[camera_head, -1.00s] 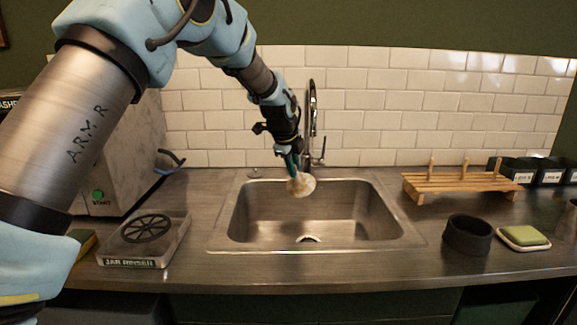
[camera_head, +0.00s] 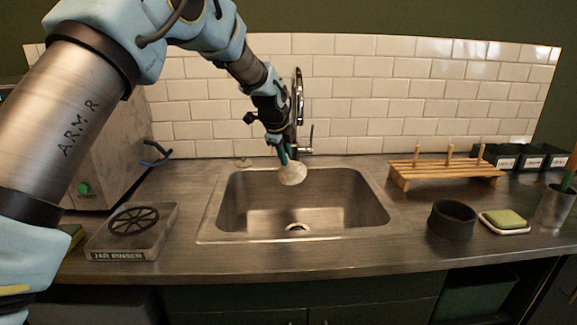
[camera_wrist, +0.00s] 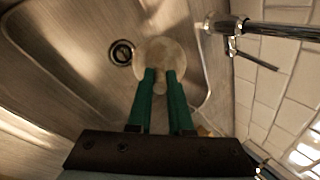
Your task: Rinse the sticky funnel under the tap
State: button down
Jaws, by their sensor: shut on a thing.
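The funnel (camera_head: 292,174) is a pale cream cone with faint blotches. My gripper (camera_head: 284,156) is shut on it and holds it over the back part of the steel sink (camera_head: 245,215). In the wrist view the funnel (camera_wrist: 168,58) sits at the tips of my green fingers (camera_wrist: 160,78), its round mouth facing away from the camera. The tap (camera_head: 298,100) stands behind the sink, just behind my gripper. I cannot see any water running.
A jar rinser (camera_head: 135,232) sits left of the sink. At the right are a wooden peg rack (camera_head: 445,172), a dark round bowl (camera_head: 452,219), a green sponge on a dish (camera_head: 505,219) and a metal cup (camera_head: 555,207). The sink basin is empty.

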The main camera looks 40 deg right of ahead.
jog(key=shift+s+d, duration=0.15)
jog(key=shift+s, duration=0.35)
jog(key=shift+w, duration=0.15)
jog(key=shift+w+a, duration=0.2)
jog(key=shift+w, duration=0.25)
jog(key=s+a+b, duration=0.2)
jog(key=a+b, duration=0.1)
jog(key=a, duration=0.4)
jog(key=shift+a, duration=0.35)
dwell(1.4)
